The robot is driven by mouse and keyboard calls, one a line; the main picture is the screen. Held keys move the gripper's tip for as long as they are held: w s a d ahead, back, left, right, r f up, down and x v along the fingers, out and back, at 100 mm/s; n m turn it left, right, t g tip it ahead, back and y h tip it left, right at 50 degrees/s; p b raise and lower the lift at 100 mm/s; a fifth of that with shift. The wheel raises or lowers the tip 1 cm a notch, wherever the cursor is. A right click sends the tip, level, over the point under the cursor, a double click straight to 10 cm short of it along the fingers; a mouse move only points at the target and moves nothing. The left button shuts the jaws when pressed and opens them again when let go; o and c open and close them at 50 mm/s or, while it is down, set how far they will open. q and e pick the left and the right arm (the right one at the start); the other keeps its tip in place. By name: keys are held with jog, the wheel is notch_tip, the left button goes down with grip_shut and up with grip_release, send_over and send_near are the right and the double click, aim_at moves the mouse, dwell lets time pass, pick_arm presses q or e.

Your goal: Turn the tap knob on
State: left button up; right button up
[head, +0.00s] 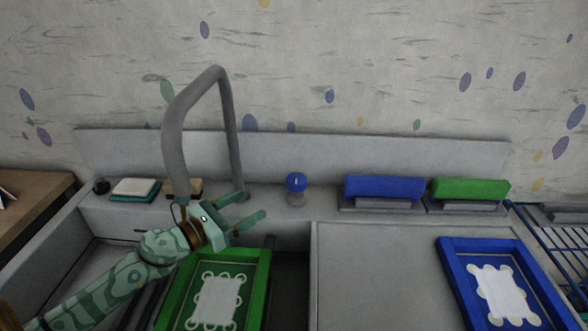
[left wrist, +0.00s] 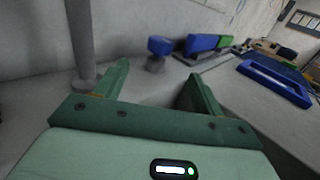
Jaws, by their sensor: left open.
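The tap knob (head: 296,184) is a round blue knob on a short grey stem on the sink's back ledge, right of the tall grey tap (head: 219,120). It also shows in the left wrist view (left wrist: 160,46), ahead of the fingers and apart from them. My left gripper (head: 258,220) is open and empty, in front of the tap's base and to the left of the knob, with its fingers pointing right. In the left wrist view its two green fingers (left wrist: 158,90) are spread, with nothing between them. My right gripper is not in view.
A green-framed screen (head: 262,290) lies in the sink below my left arm. A blue-framed screen (head: 452,262) lies on the grey board (head: 370,280) at the right. Blue (head: 384,187) and green (head: 470,190) blocks stand on the ledge right of the knob. A sponge (head: 135,187) lies at the left.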

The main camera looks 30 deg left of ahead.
aim_at(288, 183)
pick_arm(q)
jog(key=x, duration=1.5)
jog(key=shift+w+d+r, duration=0.1)
jog(key=shift+w+d, duration=0.2)
jog(key=shift+w, duration=0.05)
jog(key=shift+c, duration=0.3)
jog(key=c, duration=0.9)
